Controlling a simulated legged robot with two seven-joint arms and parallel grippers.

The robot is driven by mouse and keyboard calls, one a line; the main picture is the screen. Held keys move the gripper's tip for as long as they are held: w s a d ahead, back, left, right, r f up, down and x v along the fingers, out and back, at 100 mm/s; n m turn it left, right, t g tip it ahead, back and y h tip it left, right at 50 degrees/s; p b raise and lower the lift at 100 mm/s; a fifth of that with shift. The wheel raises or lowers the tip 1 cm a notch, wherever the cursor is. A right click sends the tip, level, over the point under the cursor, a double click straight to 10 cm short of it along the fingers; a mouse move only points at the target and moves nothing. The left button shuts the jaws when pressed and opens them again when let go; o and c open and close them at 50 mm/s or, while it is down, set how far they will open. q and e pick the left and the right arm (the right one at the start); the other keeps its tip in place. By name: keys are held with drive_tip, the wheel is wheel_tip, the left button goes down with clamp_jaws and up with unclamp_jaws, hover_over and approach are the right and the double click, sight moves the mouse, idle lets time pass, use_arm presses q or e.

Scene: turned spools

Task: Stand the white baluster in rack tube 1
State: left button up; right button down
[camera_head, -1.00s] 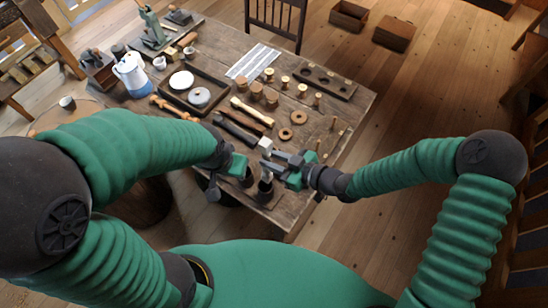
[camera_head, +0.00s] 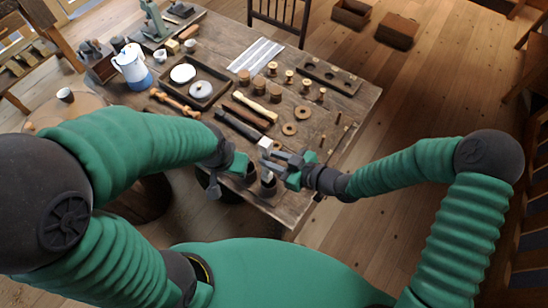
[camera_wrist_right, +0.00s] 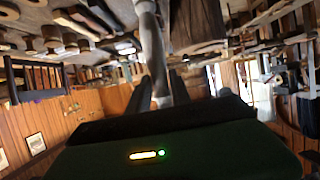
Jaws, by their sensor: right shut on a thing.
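My right gripper (camera_head: 281,158) is over the near edge of the table, shut on a whitish piece that looks like the white baluster (camera_head: 265,143). In the right wrist view the pale, turned shaft of the baluster (camera_wrist_right: 152,50) stands between the two dark fingers (camera_wrist_right: 160,88). Much of it is hidden in the head view by the gripper. Below the gripper is a dark upright tube (camera_head: 268,186); a second dark one is partly hidden beside it. No tube number can be read. My left gripper (camera_head: 236,165) is close to the left, and its fingers are not clear.
A cream turned piece (camera_head: 254,107) and dark rods lie on the wooden table (camera_head: 225,55). Several small spools and rings stand to their right, before a dark board with holes (camera_head: 330,75). A tray (camera_head: 212,72) with white discs and a jug (camera_head: 131,64) are at left.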

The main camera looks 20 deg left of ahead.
drive_tip(key=shift+a+f, duration=0.15)
drive_tip(key=shift+f, duration=0.1)
drive_tip(key=shift+w+d, duration=0.1)
drive_tip(key=shift+d, duration=0.25)
use_arm(q)
drive_tip(key=shift+a+f+b, duration=0.15)
drive_tip(key=shift+f+b, duration=0.4)
drive_tip(key=shift+f, duration=0.05)
use_arm(e)
drive_tip(key=shift+f, duration=0.55)
use_arm(q)
drive_tip(key=shift+f, duration=0.1)
use_arm(e)
drive_tip(key=shift+f, duration=0.1)
use_arm(q)
drive_tip(key=shift+s+b+x, duration=0.2)
drive_tip(key=shift+b+x, duration=0.75)
drive_tip(key=shift+b, duration=0.15)
use_arm(e)
wheel_tip(320, 180, down, 2)
drive_tip(key=shift+d+f, duration=0.15)
